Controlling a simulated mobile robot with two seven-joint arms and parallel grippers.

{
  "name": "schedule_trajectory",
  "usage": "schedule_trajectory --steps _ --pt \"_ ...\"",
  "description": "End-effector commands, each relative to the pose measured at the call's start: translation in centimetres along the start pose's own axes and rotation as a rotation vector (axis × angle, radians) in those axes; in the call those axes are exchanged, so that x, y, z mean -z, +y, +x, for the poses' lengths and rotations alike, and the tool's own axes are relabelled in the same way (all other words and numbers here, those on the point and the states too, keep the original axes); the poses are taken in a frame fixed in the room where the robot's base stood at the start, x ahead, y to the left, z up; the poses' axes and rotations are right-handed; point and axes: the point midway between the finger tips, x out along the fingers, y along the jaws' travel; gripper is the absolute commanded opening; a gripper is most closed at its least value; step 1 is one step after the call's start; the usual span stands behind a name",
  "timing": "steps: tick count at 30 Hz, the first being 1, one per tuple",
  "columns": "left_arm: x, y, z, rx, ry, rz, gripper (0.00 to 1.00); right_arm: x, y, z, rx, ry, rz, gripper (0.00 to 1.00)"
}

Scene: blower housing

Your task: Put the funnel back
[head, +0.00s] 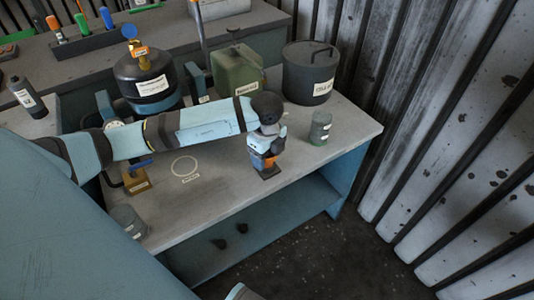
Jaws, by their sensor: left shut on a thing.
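My left arm reaches across the workbench (215,205) from the left. My left gripper (266,170) points down over the front right part of the bench. I cannot tell whether this is the funnel, and no other funnel shows clearly. A pale ring outline (184,167) with a small label is marked on the bench, left of the gripper. The ring is empty and its label is too small to read. My right gripper is not in view.
A grey-green labelled can (320,128) stands right of the gripper. Behind are a large dark lidded pot (310,75), a green canister (237,68) and a black tank (147,77). A brass block (137,180) and a grey cup (128,220) stand left. Corrugated wall (450,130) closes the right.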

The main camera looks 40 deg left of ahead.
Motion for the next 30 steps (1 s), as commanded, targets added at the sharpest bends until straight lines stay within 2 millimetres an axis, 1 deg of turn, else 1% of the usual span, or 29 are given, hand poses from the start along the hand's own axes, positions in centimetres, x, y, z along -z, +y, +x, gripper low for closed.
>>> schedule_trajectory --steps 12,13,16,22,23,24,30 --pt "0.0 -0.01 0.02 0.0 0.0 0.0 0.48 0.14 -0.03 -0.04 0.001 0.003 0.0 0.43" --pt "0.0 -0.01 0.02 0.0 0.0 0.0 0.68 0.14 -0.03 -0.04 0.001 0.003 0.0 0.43" --pt "0.0 -0.01 0.02 0.0 0.0 0.0 0.91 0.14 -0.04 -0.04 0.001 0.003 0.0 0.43" --pt "0.0 -0.01 0.02 0.0 0.0 0.0 0.91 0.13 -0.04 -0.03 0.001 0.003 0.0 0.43" --pt "0.0 -0.01 0.02 0.0 0.0 0.0 0.98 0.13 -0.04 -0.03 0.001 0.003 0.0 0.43" --pt "0.0 -0.01 0.02 0.0 0.0 0.0 1.0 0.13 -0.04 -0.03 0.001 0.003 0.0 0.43" --pt "0.0 -0.01 -0.03 0.0 0.0 0.0 1.0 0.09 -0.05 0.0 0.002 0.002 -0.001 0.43"
